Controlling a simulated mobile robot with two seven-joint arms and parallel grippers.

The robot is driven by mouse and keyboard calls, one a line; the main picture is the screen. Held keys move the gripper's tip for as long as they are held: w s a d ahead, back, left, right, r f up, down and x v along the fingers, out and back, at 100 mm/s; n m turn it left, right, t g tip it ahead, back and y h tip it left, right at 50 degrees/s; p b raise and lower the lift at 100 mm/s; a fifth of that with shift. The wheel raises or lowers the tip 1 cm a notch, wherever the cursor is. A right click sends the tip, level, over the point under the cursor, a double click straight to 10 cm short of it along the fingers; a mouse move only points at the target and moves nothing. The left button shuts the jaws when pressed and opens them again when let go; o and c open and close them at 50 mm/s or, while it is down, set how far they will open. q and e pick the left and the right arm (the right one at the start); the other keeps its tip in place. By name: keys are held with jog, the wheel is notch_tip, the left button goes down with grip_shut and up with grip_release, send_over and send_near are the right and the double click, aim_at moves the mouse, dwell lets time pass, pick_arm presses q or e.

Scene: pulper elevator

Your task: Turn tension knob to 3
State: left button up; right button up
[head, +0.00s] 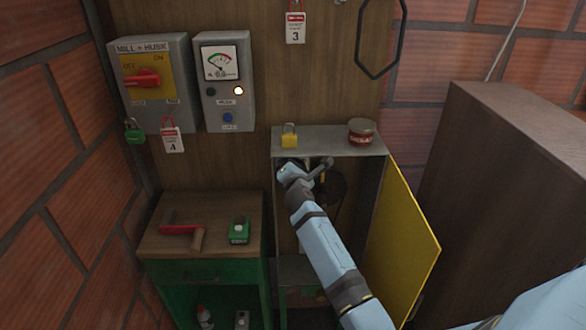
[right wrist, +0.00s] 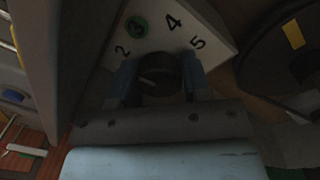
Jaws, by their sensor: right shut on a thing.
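The dark round tension knob (right wrist: 158,68) sits below a pale dial plate (right wrist: 180,32) in the right wrist view. The plate shows 2, a green-marked 3, 4 and 5. A short pale mark shows on the knob's left part; which number it points to I cannot tell. My right gripper (right wrist: 161,82) is shut on the knob, one finger on each side. In the head view my right gripper (head: 290,170) reaches into the open cabinet (head: 330,145), hiding the knob and dial. My left gripper is not in view.
The yellow cabinet door (head: 402,235) stands open at the right. A yellow padlock (head: 289,140) and a red tin (head: 361,131) stand on the cabinet top. A dark wheel (right wrist: 290,55) is right of the dial. A workbench (head: 225,205) with a hammer (head: 185,229) stands left.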

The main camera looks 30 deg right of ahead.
jog(key=shift+m+b, duration=1.3)
jog(key=shift+m, duration=1)
jog(key=o, duration=0.9)
jog(key=b+v, duration=0.1)
jog(key=v, duration=1.3)
jog(key=shift+w+f, duration=0.1)
jog(key=shift+f, duration=0.1)
